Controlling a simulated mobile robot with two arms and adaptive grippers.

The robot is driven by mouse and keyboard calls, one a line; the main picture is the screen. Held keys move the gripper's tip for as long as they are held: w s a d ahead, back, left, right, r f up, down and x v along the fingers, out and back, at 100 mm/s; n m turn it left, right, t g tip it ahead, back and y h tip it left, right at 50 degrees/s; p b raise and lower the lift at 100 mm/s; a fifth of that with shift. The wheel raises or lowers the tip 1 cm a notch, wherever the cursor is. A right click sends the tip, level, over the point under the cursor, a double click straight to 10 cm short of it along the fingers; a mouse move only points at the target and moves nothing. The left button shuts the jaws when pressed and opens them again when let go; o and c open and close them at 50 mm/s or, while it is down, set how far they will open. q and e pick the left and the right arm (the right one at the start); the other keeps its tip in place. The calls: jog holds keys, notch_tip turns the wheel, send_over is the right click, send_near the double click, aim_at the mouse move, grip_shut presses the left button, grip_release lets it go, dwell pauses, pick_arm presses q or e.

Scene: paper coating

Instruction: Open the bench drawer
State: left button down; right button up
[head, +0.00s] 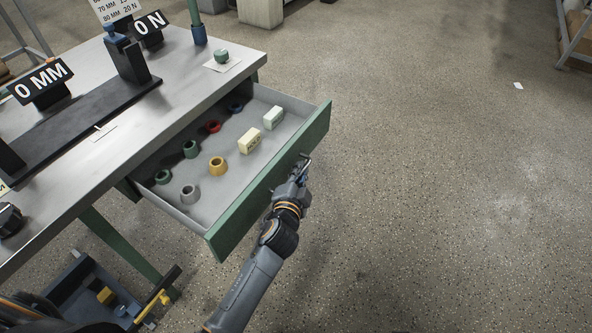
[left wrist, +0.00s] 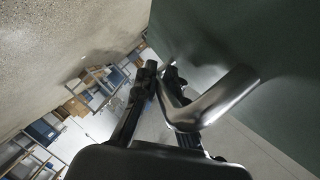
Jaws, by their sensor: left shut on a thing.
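The bench drawer (head: 320,125) is pulled out from under the bench top, and its inside shows. Its green front panel faces right and also fills the right of the left wrist view (left wrist: 275,55). My left gripper (head: 303,167) is at the outer face of this panel, shut on the drawer handle. In the left wrist view, the shiny metal handle (left wrist: 222,98) runs between the dark fingers (left wrist: 163,78). The gripper hides much of the handle in the head view. My right gripper is not in view.
The drawer holds several colored rings, including a yellow one (head: 218,166), and two pale blocks (head: 250,138). The steel bench top (head: 185,90) carries a black test rig and displays (head: 42,83). The floor (head: 440,170) right of the drawer is clear.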

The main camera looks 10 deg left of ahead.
pick_arm(q)
jog(key=c, duration=1.7)
grip_release()
jog(key=v, duration=1.2)
